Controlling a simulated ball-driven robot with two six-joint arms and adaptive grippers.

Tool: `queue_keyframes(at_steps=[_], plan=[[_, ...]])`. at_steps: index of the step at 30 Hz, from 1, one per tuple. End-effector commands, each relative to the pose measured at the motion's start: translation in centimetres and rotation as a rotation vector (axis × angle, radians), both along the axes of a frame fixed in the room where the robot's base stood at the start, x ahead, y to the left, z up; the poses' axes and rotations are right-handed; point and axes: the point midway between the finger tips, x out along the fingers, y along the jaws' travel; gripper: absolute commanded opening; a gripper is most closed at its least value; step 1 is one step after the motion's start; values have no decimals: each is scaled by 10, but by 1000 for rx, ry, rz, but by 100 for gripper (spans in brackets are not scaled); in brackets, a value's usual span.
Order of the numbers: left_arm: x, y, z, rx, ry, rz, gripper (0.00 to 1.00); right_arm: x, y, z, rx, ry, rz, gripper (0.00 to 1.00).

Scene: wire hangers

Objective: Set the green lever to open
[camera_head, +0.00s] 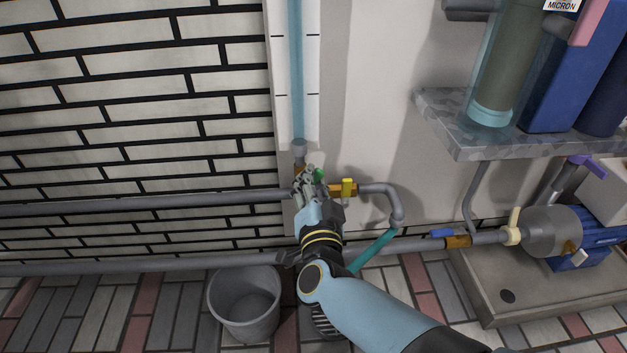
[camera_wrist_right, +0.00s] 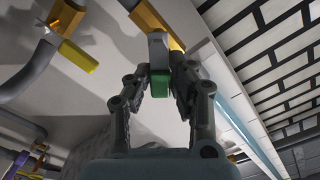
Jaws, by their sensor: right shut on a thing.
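The green lever (camera_head: 319,173) sits on the pipework below the clear vertical tube, partly hidden by my right gripper in the head view. In the right wrist view the green lever (camera_wrist_right: 160,84) lies between my two fingers, with a grey part and a brass fitting beyond it. My right gripper (camera_head: 311,180) is shut on the green lever; it also shows in the right wrist view (camera_wrist_right: 158,88). My left gripper is not in view.
A yellow lever (camera_head: 348,187) stands just right of my gripper. A grey bucket (camera_head: 246,305) is on the floor below. A blue lever (camera_head: 441,233) and a pump (camera_head: 552,231) are at the right, under a shelf (camera_head: 470,130). Grey pipes run along the brick wall.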

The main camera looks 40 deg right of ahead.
Motion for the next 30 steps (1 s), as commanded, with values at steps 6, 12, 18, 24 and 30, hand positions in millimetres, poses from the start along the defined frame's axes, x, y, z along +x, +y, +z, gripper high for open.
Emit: queue_keyframes(at_steps=[6, 12, 18, 24, 30], plan=[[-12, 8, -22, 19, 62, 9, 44, 3, 3, 8, -111, 67, 1, 0], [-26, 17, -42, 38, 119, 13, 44, 5, 7, 10, -253, 153, 0, 0], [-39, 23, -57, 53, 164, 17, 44, 7, 12, 10, -389, 238, 0, 0], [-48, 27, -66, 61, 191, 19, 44, 9, 15, 9, -496, 305, -1, 0], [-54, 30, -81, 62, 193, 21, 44, 10, 18, 7, -563, 348, 0, 0]])
